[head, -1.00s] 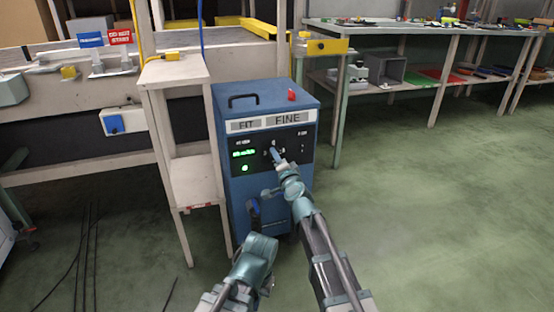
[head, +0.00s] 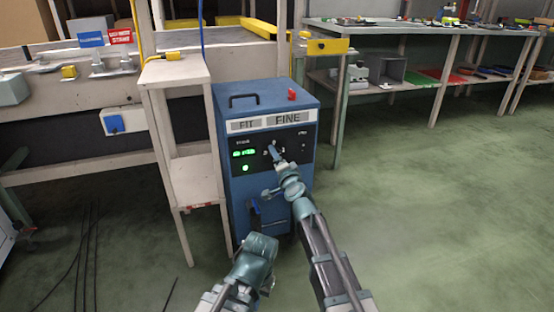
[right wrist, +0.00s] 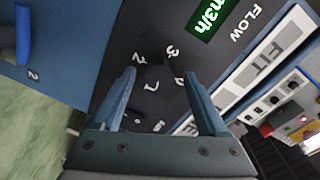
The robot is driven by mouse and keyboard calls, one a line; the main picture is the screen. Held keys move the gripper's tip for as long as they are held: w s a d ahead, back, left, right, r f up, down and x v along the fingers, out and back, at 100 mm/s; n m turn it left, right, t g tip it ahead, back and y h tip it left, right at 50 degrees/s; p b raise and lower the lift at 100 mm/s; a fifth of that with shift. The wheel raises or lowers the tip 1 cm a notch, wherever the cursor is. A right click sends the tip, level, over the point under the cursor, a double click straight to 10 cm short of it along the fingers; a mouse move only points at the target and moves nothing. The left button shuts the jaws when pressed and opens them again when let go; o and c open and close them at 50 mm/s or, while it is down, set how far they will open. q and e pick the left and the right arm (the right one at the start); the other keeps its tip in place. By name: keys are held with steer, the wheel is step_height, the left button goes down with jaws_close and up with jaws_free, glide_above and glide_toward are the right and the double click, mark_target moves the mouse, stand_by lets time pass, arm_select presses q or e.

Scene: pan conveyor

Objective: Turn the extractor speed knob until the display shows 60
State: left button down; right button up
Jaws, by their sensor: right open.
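The blue extractor box (head: 235,195) stands on the floor, with a dark control panel below a "FIT FINE" label. Its green display (head: 243,153) is lit, but its digits are too small to read. The right wrist view shows only the display's "m3/h" end (right wrist: 213,17). The dark speed knob (right wrist: 151,62) is hard to make out amid white scale numbers, between and just beyond the fingertips of my open right gripper (right wrist: 160,73). In the head view this gripper (head: 275,153) covers the knob; contact cannot be told. My left arm shows low in front of the box, without visible fingertips.
A narrow pale stand (head: 180,75) is close left of the box. A red button (head: 291,95) and a black handle (head: 243,100) are on the box top. A blue-handled part (right wrist: 23,35) sits low on its front. Green floor is clear at right.

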steer(key=v, duration=1.3)
steer(key=shift+s+p, duration=0.35)
steer(key=shift+s, duration=0.05)
